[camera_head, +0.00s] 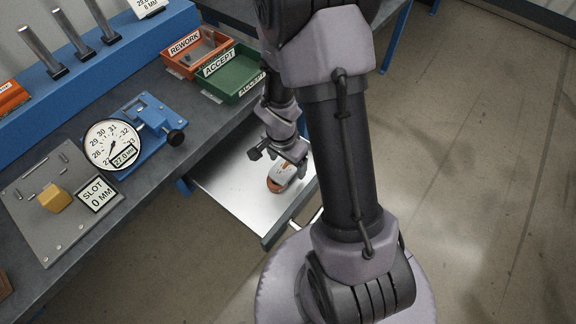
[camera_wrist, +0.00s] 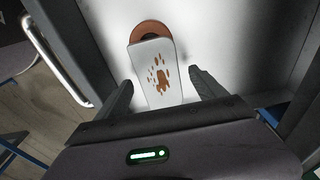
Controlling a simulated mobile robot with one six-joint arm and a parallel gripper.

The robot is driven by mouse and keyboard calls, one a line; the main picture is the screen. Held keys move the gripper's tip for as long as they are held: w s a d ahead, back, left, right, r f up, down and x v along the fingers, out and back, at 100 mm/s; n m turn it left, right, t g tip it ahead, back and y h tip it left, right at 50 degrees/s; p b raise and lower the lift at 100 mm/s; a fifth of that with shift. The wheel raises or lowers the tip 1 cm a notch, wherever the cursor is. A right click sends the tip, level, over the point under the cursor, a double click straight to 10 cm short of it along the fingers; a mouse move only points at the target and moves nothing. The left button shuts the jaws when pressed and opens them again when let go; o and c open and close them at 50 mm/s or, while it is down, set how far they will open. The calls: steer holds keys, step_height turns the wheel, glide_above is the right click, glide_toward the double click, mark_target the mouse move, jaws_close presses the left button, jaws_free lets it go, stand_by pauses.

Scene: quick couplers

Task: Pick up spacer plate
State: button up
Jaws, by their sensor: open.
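A flat pale plate with rust-brown patches and a brown-orange rounded end (camera_head: 281,178) lies in the open drawer; I take it to be the spacer plate. In the wrist view the plate (camera_wrist: 157,72) lies between my gripper's two fingers, its brown end pointing away from me. My gripper (camera_wrist: 160,82) is open, with a finger on each side and gaps to the plate. In the head view my gripper (camera_head: 277,153) is over the drawer beside the plate and hides part of it. I cannot tell its exact height above the plate.
The shiny drawer (camera_head: 232,188) has raised walls around the plate and a handle. On the bench are a dial gauge (camera_head: 112,144), a slot fixture (camera_head: 40,215) with a yellow block, a red rework tray (camera_head: 190,58) and a green accept tray (camera_head: 237,80). Open floor lies right.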

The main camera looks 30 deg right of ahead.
stand_by(0.3)
jaws_close()
stand_by(0.3)
